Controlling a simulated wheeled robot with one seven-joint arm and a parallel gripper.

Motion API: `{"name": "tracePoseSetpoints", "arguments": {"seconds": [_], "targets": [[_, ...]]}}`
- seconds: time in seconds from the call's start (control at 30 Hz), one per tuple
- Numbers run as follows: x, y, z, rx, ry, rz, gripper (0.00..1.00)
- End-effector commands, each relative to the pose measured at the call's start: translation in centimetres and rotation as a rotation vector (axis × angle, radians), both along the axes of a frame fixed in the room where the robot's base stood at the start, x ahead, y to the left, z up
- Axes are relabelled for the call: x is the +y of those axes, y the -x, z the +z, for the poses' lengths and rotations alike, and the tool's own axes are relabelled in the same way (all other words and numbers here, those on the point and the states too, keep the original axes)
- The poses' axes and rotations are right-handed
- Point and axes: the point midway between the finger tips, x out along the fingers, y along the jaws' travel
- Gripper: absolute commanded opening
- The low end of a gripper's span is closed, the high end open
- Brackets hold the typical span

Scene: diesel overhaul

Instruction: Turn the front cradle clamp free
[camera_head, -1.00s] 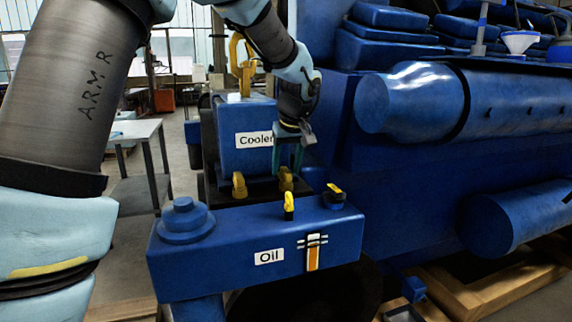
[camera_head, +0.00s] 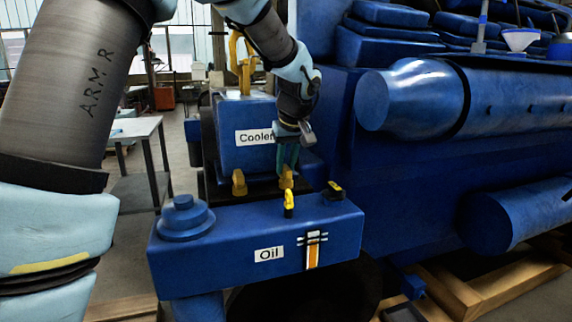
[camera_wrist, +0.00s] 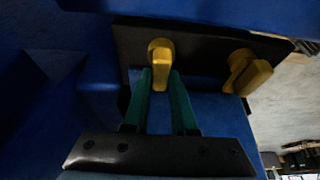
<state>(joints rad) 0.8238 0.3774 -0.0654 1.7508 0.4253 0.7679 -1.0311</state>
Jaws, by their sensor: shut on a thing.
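Two yellow cradle clamps stand on a dark plate at the base of the blue cooler box (camera_head: 245,155). One clamp (camera_head: 287,179) is under my gripper (camera_head: 286,165); the other clamp (camera_head: 239,183) stands to its left, apart from the gripper. In the wrist view, my gripper's green fingers (camera_wrist: 160,80) are shut on the handle of the nearer clamp (camera_wrist: 161,52), one finger on each side. The second clamp (camera_wrist: 247,73) sits to the right on the dark plate (camera_wrist: 200,62). The frames do not show which clamp is the front one.
A yellow lifting hook (camera_head: 242,60) rises on the cooler. The large blue engine (camera_head: 400,170) is to the right; a table (camera_head: 135,127) is at left.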

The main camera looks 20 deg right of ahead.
Motion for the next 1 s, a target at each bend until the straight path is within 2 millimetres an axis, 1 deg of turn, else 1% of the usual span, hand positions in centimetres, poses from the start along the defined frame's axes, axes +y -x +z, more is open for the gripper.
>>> {"name": "tracePoseSetpoints", "arguments": {"seconds": [0.27,0.47,0.67,1.0], "targets": [[0.01,0.0,0.04,0.0,0.0,-0.008,0.0],[0.04,-0.05,0.1,-0.001,0.002,-0.066,0.0],[0.1,-0.08,0.18,-0.001,0.003,-0.197,0.0],[0.21,-0.14,0.4,0.0,0.001,-0.511,0.0]]}}
